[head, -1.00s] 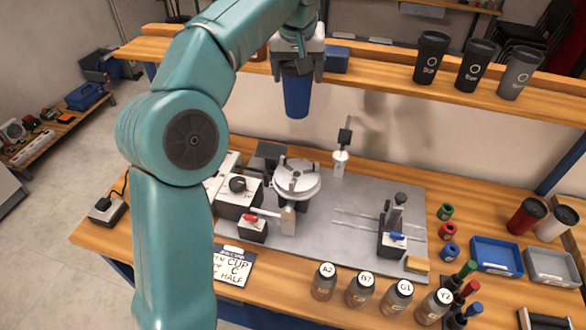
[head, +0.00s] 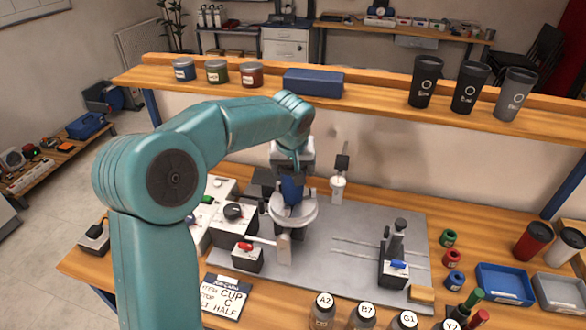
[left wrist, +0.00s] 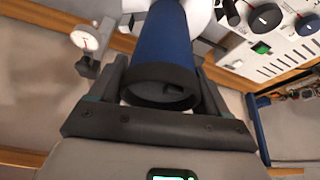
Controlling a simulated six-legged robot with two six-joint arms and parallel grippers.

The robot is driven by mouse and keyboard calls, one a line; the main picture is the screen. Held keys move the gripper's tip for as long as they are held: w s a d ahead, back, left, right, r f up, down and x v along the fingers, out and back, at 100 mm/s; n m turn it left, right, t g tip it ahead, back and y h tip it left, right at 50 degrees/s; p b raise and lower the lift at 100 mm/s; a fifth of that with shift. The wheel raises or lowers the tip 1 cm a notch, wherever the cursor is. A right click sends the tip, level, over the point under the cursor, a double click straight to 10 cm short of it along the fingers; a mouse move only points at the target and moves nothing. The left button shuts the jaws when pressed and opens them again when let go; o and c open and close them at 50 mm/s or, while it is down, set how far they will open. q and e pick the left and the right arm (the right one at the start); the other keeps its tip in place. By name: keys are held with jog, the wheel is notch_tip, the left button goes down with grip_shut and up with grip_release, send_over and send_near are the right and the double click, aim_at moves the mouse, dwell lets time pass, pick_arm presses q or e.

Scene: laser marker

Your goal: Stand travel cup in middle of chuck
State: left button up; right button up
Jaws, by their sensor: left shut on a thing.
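The blue travel cup (head: 292,190) is held by my left gripper (head: 293,168), which is shut on it from above. The cup is roughly upright, over the middle of the round silver chuck (head: 310,215). Its lower end is at the chuck's jaws; I cannot tell whether it touches the chuck. In the left wrist view the blue cup (left wrist: 168,38) with its dark lid end lies between the two fingers (left wrist: 160,88). A pale part of the chuck (left wrist: 200,15) shows behind it. My right gripper is not in view.
A control box with a black knob (head: 233,212) and a red-switched box (head: 247,257) stand left of the chuck. A dial gauge post (head: 339,180) stands close behind right. A shelf (head: 380,103) with cups runs above. The grey plate (head: 335,255) right of the chuck is mostly clear.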

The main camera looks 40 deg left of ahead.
pick_arm(q)
jog(key=shift+w+f, duration=0.3)
jog(key=shift+f, duration=0.05)
jog(key=shift+s+a, duration=0.1)
jog(key=shift+s, duration=0.2)
jog(key=shift+f, duration=0.1)
jog(key=o, duration=0.5)
jog(key=shift+w, duration=0.1)
jog(key=shift+o, duration=0.8)
jog(key=shift+w+f, duration=0.1)
jog(key=shift+s+r, duration=0.2)
jog(key=shift+r, duration=0.55)
jog(key=v, duration=1.1)
jog(key=shift+s, duration=0.15)
